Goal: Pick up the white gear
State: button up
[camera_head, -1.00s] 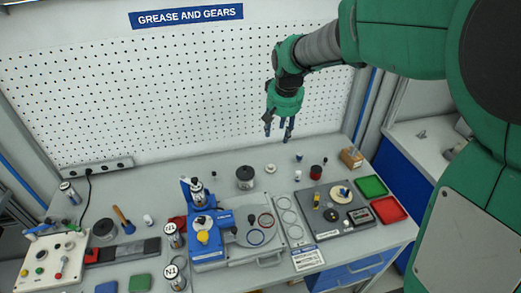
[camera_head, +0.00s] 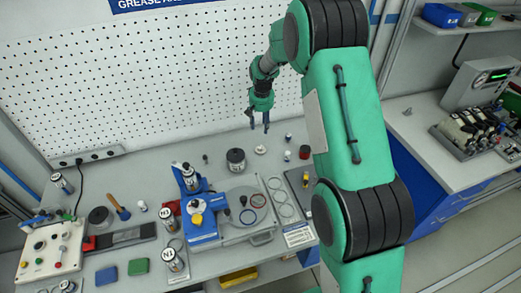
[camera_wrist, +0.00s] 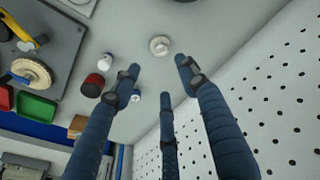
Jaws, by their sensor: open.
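The white gear (camera_head: 261,150) is a small round piece with a raised hub, lying alone on the grey bench near the pegboard. It shows at the top middle of the wrist view (camera_wrist: 160,46), beyond my fingertips and touching none of them. My gripper (camera_head: 259,124) hangs fingers down above the bench, just behind the gear in the head view. In the wrist view my gripper (camera_wrist: 158,72) has its three dark fingers spread, with nothing between them.
A dark lidded jar (camera_head: 236,160) stands left of the gear; a red-and-black cylinder (camera_head: 304,152) and small white-and-blue pieces (camera_wrist: 136,96) lie right. A blue fixture (camera_head: 203,225) stands in front. The pegboard (camera_head: 150,85) is close behind. A cream gear (camera_wrist: 30,75) sits on a dark plate.

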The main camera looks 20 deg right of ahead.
jog(key=f, duration=0.1)
jog(key=w+f, duration=0.1)
jog(key=f, duration=0.1)
jog(key=shift+w+d, duration=0.15)
jog(key=shift+d, duration=0.1)
send_over(261, 147)
jog(key=shift+s+a+f, duration=0.1)
jog(key=shift+s+f, duration=0.1)
jog(key=shift+f, duration=1.95)
jog(key=shift+s+a+f, duration=0.1)
jog(key=shift+s+f, duration=0.05)
jog(key=shift+f, duration=1.95)
jog(key=shift+f, duration=0.15)
jog(key=shift+w+d+f, duration=0.1)
jog(key=shift+w+f, duration=0.05)
jog(key=shift+f, duration=1.1)
jog(key=shift+w+f, duration=0.15)
jog(key=shift+f, duration=1.05)
jog(key=shift+c, duration=0.3)
grip_shut()
